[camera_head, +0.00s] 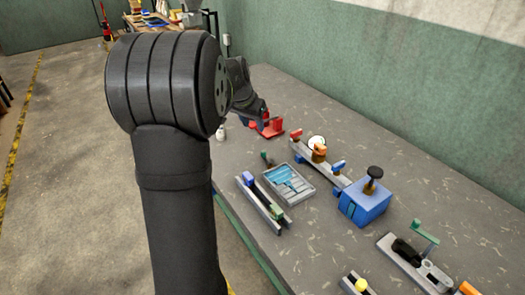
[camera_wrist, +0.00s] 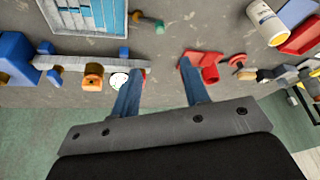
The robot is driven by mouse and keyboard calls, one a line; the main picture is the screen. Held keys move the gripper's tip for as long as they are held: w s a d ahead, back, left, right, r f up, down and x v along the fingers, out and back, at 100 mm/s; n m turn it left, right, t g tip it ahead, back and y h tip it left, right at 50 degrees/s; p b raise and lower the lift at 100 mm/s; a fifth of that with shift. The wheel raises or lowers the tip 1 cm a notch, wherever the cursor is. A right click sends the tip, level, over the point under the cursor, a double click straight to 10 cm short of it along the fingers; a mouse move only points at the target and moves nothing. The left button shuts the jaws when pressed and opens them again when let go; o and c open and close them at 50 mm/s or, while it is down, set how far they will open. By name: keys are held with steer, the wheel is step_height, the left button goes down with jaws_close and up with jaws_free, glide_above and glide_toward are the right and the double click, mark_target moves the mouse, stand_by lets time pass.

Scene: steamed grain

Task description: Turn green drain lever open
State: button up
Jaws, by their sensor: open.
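A small lever with a green end (camera_head: 266,157) stands beside the grey tray (camera_head: 300,192) with blue panels. In the wrist view a short green and orange handle (camera_wrist: 148,22) lies beside the tray (camera_wrist: 112,30) at the top. Another green lever (camera_head: 425,232) rises from a grey fixture at the right of the head view. I cannot tell by label which one is the drain lever. My gripper (camera_wrist: 161,66) is open and empty, its two blue fingers spread over bare table. The green handle is beyond the fingertips, apart from them.
A red bracket (camera_wrist: 207,66) is close to the right finger, and a white dial (camera_wrist: 118,81) is beside the left one. A rail with coloured knobs (camera_head: 325,172), a blue box with a black knob (camera_head: 364,203) and a slotted rail (camera_head: 263,205) crowd the table.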

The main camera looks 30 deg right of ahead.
mark_target(263, 152)
steer(key=x, duration=1.7)
jaws_close()
